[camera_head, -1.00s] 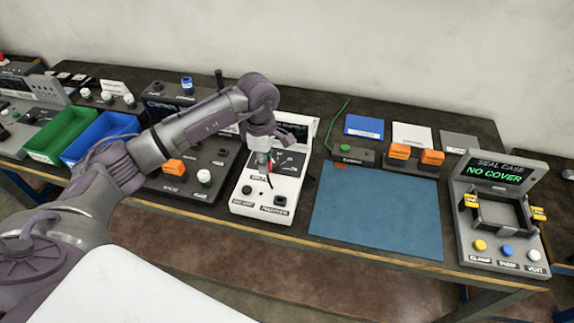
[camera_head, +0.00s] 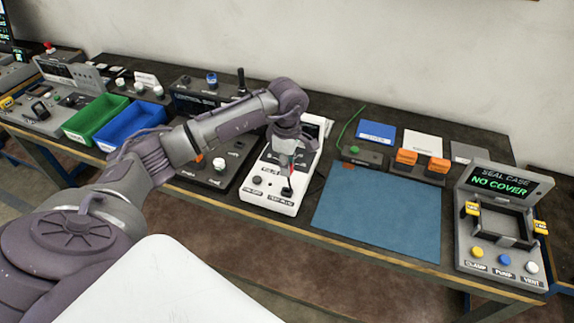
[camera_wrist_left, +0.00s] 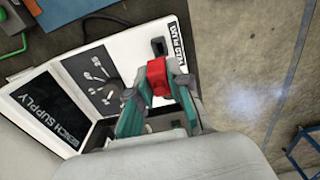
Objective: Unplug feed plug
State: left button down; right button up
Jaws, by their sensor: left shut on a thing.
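The white bench supply box (camera_head: 256,181) stands on the dark table, with a black knob and labels on its front. My left gripper (camera_head: 287,176) is over its front part, pointing down. In the left wrist view my left gripper (camera_wrist_left: 157,90) has its teal fingers shut on a red plug (camera_wrist_left: 158,75). Whether the plug is seated in the box or clear of it I cannot tell. The box also shows in the left wrist view (camera_wrist_left: 118,36), with its "BENCH SUPPLY" screen (camera_wrist_left: 36,112). My right gripper is not in view.
A blue mat (camera_head: 375,216) lies right of the box. The seal case station (camera_head: 500,255) reads "NO COVER" at the far right. Green (camera_head: 95,120) and blue (camera_head: 130,125) bins stand left. A green cable (camera_head: 350,125) runs behind the mat.

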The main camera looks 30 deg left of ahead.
pick_arm(q)
jog(key=shift+f, duration=0.55)
notch_tip(320, 180, down, 4)
jog(key=b, duration=0.4)
jog(key=shift+f, duration=0.15)
jog(key=shift+a+f, duration=0.1)
jog(key=shift+f, duration=0.05)
jog(key=shift+b, duration=0.35)
jog(key=shift+b, duration=0.4)
dwell(0.7)
dwell(0.3)
jog(key=shift+f+b, duration=1.1)
jog(key=shift+f, duration=0.2)
